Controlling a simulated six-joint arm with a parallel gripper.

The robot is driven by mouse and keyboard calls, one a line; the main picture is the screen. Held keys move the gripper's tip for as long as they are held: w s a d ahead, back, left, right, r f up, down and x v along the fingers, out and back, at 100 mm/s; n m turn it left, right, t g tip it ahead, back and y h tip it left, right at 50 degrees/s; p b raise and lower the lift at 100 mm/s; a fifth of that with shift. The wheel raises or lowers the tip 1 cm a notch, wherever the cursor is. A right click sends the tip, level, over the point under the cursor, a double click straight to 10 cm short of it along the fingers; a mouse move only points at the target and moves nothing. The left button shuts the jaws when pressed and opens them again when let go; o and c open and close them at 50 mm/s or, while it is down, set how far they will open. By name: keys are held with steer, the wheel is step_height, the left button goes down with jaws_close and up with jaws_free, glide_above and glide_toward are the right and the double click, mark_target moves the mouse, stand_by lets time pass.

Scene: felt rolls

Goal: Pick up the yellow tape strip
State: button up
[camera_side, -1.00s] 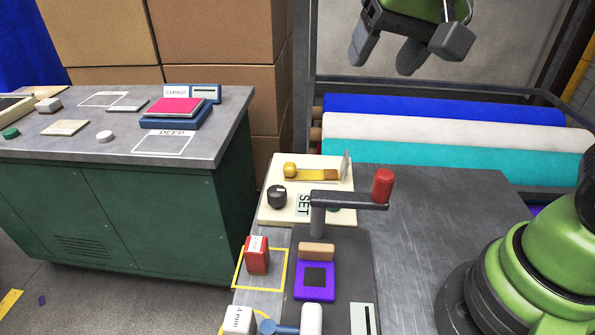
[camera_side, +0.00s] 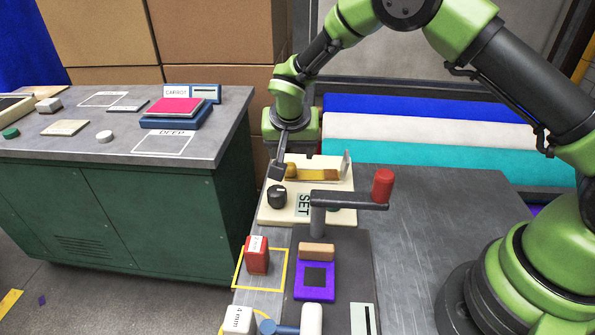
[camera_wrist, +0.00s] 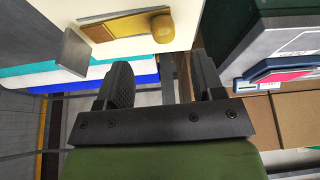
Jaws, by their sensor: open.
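A yellow-brown strip (camera_side: 318,174), which I take to be the tape strip, lies along the top of a cream block (camera_side: 265,216). It also shows at the top of the wrist view (camera_wrist: 100,30), with a round yellow knob (camera_wrist: 162,28) at one end. An upright metal plate (camera_side: 346,166) stands at the other end. My gripper (camera_side: 281,168) is beside the knob end and hides part of it in the side view. In the wrist view, my gripper (camera_wrist: 162,82) has its fingers apart with nothing between them; the knob is beyond the fingertips.
A black dial (camera_side: 277,196) and a SET label (camera_side: 304,205) are on the block's near side. A crank with a red handle (camera_side: 382,186) rises just in front. The bench top (camera_side: 440,230) to the right is clear.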

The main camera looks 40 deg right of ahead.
mark_target(289, 165)
steer(key=x, duration=0.6)
steer(key=shift+w+a+r, duration=0.1)
steer(key=shift+w+a, duration=0.05)
steer(key=shift+w, duration=0.05)
jaws_close()
step_height(289, 165, up, 10)
stand_by(0.4)
